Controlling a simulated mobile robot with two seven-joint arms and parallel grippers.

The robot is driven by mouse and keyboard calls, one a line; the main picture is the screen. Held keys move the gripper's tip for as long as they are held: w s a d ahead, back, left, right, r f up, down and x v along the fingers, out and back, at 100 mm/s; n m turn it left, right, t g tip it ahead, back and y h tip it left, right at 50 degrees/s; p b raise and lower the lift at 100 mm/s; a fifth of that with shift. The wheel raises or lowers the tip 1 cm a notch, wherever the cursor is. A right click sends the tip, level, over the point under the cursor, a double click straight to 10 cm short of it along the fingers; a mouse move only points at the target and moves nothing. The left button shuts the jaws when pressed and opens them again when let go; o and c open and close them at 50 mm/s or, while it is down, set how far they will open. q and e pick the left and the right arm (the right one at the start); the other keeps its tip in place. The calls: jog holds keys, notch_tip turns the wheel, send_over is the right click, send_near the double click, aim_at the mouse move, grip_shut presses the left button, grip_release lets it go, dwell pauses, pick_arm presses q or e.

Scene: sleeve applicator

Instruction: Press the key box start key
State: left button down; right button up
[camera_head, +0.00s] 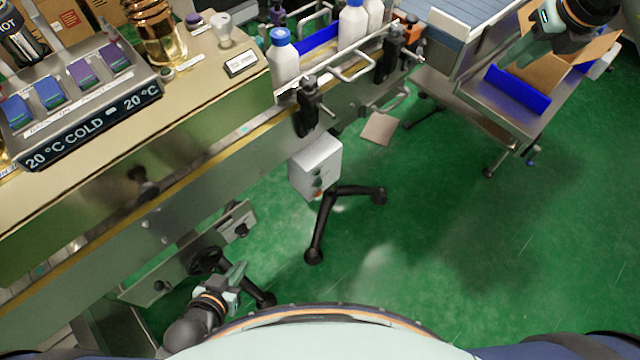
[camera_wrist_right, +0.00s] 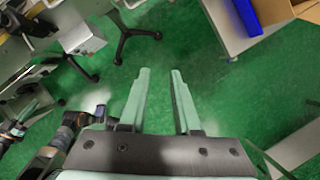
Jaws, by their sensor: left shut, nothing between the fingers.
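The key box (camera_head: 315,163) is a pale grey box below the conveyor's edge in the middle of the head view. Dark round keys and a red one show on its lower front face; I cannot tell which is the start key. The box (camera_wrist_right: 82,34) also shows at the upper left of the right wrist view. My left gripper (camera_head: 238,274) is shut and empty, below and left of the box and apart from it.
The conveyor (camera_head: 205,165) runs diagonally with white bottles (camera_head: 283,62) on it. A dark stand with splayed feet (camera_head: 328,215) is beside the box. A steel table (camera_head: 490,95) with a blue bin (camera_head: 517,88) stands right. Green floor is clear at centre right.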

grip_shut()
dwell(0.9)
